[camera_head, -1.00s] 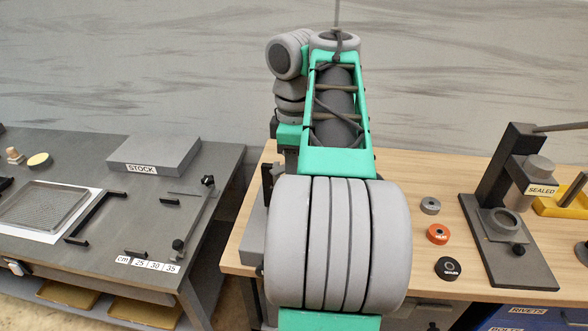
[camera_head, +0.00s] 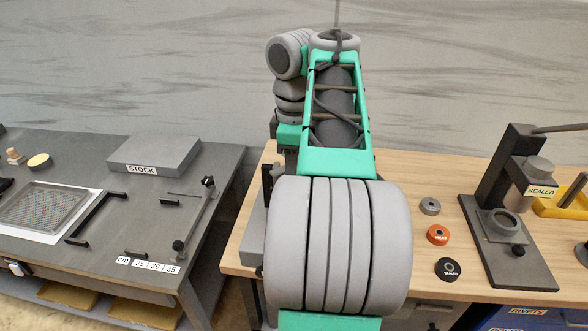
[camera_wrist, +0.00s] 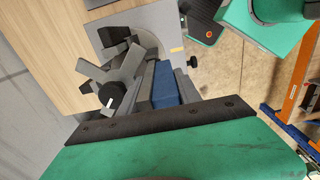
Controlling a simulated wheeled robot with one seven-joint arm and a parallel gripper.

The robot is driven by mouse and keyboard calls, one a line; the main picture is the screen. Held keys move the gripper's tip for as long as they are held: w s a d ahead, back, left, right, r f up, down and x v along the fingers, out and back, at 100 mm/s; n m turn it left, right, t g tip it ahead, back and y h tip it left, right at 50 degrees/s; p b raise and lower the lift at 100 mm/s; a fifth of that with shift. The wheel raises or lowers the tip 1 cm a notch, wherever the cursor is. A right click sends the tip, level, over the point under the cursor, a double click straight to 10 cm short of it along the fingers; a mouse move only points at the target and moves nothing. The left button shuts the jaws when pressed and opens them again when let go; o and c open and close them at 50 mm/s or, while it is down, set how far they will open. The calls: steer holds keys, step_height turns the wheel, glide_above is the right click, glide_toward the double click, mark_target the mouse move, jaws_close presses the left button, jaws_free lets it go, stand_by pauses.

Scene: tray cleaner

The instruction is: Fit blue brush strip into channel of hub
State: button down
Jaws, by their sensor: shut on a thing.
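In the wrist view, the blue brush strip (camera_wrist: 165,84) shows as a short blue block between the grey fingers of my gripper (camera_wrist: 166,78), which is shut on it. The grey hub (camera_wrist: 122,76), with several arms spreading outward and a black knob (camera_wrist: 111,95), is just to the left of the strip. The strip's far end is close to the hub's arms; I cannot tell whether it touches or sits in a channel. The black bar and green body of my gripper hide the near part of the strip. In the head view my arm hides the gripper and strip.
The wooden bench (camera_head: 400,190) carries grey, orange and black rings right of my arm, with a dark press stand (camera_head: 500,235) beyond. A grey table (camera_head: 75,160) on the left holds a STOCK block (camera_head: 155,155) and a mesh tray (camera_head: 28,207).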

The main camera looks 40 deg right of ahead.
steer(key=shift+f, duration=0.2)
stand_by(0.5)
steer(key=shift+f+b, duration=0.3)
steer(key=shift+b, duration=0.2)
steer(key=shift+f+b, duration=3.3)
steer(key=shift+b, duration=0.05)
steer(key=c, duration=0.8)
jaws_free()
steer(key=shift+a, duration=0.1)
steer(key=shift+o, duration=0.2)
step_height(320, 180, up, 8)
steer(key=p, duration=0.8)
steer(key=shift+r, duration=0.2)
steer(key=shift+f, duration=0.1)
steer(key=shift+a, duration=0.1)
